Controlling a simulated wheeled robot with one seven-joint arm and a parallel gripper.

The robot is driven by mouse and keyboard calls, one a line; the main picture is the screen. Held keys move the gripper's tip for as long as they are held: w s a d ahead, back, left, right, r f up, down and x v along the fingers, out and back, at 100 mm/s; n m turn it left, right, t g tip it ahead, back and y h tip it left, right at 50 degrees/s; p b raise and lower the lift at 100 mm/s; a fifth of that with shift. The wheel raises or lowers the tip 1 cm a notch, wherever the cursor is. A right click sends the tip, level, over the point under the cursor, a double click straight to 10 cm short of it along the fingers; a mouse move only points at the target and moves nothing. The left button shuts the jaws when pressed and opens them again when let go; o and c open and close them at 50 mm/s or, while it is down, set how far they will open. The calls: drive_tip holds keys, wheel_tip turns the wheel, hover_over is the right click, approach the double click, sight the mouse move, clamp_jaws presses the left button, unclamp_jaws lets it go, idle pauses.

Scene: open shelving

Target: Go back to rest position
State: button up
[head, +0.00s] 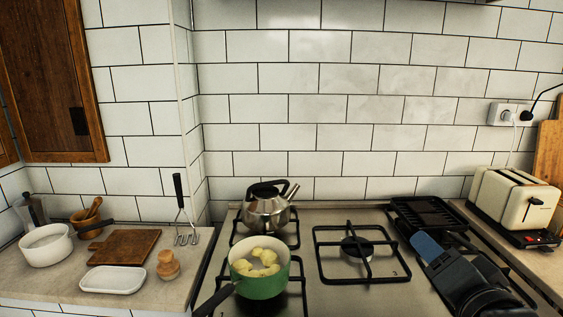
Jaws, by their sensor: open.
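My gripper (443,246) is at the lower right, over the right side of the gas hob (400,297). It is dark, with a blue part near its tip. It is open, and I see nothing held between its fingers. My dark arm comes in from the bottom right corner and hides part of the right-hand burners.
A green pan (262,288) with yellowish pieces stands front left on the hob, a kettle (268,208) behind it. A black griddle (428,214) and a toaster (515,203) are near my gripper.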

drive_tip(key=s+f+n, duration=0.3)
drive_tip(key=s+f, duration=0.6)
drive_tip(key=s, duration=0.2)
drive_tip(key=s+a+f+n+g, duration=0.1)
drive_tip(key=s+n, duration=0.5)
drive_tip(key=s, duration=2.2)
drive_tip(key=shift+s+a+f+n+g, duration=0.3)
drive_tip(key=shift+s+a+f, duration=0.1)
drive_tip(key=shift+a+f, duration=0.25)
drive_tip(key=shift+d, duration=0.1)
